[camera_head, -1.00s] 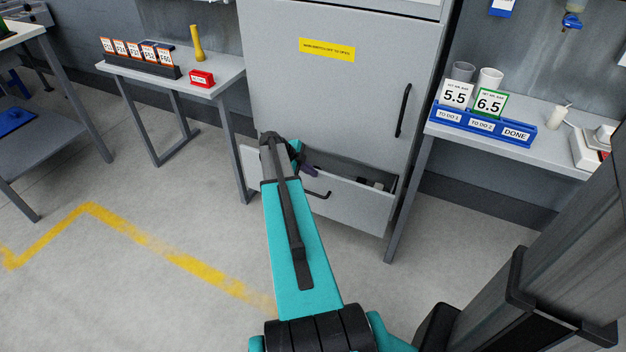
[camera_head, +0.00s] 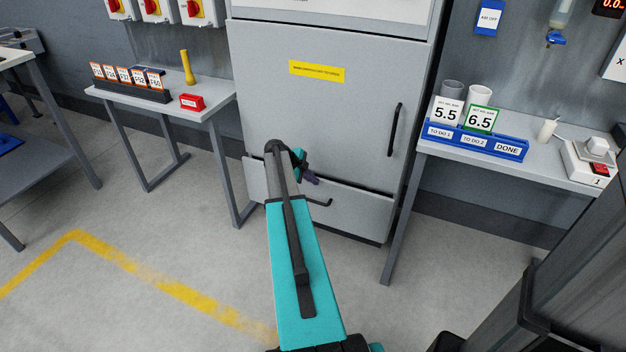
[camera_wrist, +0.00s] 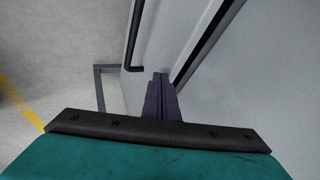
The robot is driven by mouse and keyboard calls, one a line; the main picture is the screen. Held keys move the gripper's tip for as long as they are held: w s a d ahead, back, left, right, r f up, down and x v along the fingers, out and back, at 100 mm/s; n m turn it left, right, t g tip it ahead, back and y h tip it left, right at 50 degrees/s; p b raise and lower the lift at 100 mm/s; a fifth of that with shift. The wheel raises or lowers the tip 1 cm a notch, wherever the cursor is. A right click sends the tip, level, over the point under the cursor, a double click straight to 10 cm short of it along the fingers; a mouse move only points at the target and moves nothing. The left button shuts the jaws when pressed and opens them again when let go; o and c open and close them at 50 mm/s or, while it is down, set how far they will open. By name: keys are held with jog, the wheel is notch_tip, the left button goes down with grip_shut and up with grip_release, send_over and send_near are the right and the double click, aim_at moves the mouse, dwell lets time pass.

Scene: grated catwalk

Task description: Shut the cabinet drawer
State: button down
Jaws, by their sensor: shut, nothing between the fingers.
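The grey cabinet (camera_head: 340,110) stands against the wall, with its drawer (camera_head: 350,212) at the bottom. The drawer front is almost in line with the door above, and its inside no longer shows. A dark narrow gap runs along its top edge in the wrist view, so I cannot tell if it is fully shut. The drawer's black handle (camera_wrist: 135,40) is left of the fingers in the wrist view. My gripper (camera_head: 310,179) is shut and empty, its dark purple fingers (camera_wrist: 161,98) close to the drawer's top edge. Contact is unclear; my arm hides part of the drawer.
A side table (camera_head: 205,107) with number cards, a yellow object and a red box stands left of the cabinet. A bench (camera_head: 450,162) with a blue tray (camera_head: 478,139) and cups stands right. The floor in front, with a yellow line (camera_head: 150,278), is clear.

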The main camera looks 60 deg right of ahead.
jog(key=shift+a, duration=0.1)
jog(key=w+a+r, duration=0.2)
jog(key=a+r, duration=0.6)
jog(key=a, duration=0.1)
jog(key=shift+w, duration=0.2)
dwell(0.5)
